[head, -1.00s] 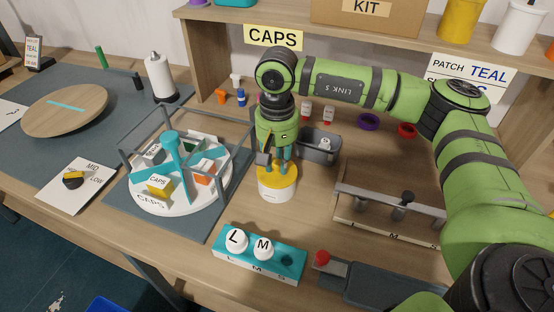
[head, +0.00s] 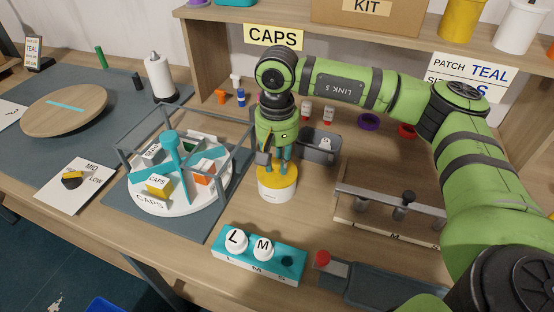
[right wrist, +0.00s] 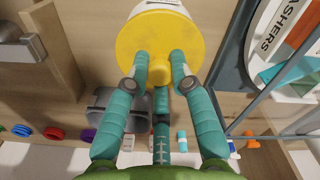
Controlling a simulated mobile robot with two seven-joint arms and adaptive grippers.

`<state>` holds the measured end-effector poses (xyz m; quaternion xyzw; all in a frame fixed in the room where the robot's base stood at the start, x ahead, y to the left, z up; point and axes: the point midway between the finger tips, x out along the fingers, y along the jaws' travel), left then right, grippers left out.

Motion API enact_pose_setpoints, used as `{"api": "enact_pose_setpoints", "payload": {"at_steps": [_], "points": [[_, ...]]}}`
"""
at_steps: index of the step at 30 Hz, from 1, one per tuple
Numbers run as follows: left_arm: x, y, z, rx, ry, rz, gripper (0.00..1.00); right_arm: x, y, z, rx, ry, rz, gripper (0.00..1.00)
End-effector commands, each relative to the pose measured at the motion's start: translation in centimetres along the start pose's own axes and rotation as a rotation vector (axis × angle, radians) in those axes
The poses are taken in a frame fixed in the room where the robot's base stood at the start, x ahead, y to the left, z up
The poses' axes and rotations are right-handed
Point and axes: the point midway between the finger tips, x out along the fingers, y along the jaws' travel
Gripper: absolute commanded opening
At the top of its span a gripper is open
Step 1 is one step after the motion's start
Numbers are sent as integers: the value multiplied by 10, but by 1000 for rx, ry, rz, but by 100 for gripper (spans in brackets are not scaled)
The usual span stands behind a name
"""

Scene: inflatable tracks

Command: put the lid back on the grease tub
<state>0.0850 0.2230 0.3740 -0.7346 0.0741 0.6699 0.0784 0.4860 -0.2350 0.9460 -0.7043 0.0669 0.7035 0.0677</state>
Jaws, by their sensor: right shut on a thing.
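The white grease tub (head: 276,191) stands on the wooden bench in the middle of the head view. Its yellow lid (head: 277,176) lies on top of it and looks level. Whether it is fully seated cannot be told. My right gripper (head: 277,163) points down from above, its teal fingers closed around the lid's centre knob. In the right wrist view the fingers meet at the knob of the lid (right wrist: 157,45), and part of the white tub (right wrist: 159,8) shows past the lid's edge. My left gripper is not in view.
A white carousel (head: 205,205) in a grey frame stands close left of the tub. A teal block (head: 230,262) with L and M caps is in front. A grey bin (head: 320,147) is behind, and a rail rack (head: 385,210) stands to the right.

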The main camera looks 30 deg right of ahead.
Motion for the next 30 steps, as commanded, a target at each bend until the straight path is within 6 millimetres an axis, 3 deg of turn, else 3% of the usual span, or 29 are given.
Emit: {"api": "enact_pose_setpoints", "payload": {"at_steps": [5, 6, 8, 15, 18, 30], "points": [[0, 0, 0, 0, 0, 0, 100, 0, 0, 0, 0, 0, 0, 1], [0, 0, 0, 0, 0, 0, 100, 0, 0, 0, 0, 0, 0, 31], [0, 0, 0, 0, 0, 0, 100, 0, 0, 0, 0, 0, 0, 51], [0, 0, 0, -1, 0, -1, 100, 0, 0, 0, 0, 0, 0, 51], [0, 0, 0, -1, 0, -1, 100, 0, 0, 0, 0, 0, 0, 74], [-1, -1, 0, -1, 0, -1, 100, -2, 0, 0, 0, 0, 0, 74]]}}
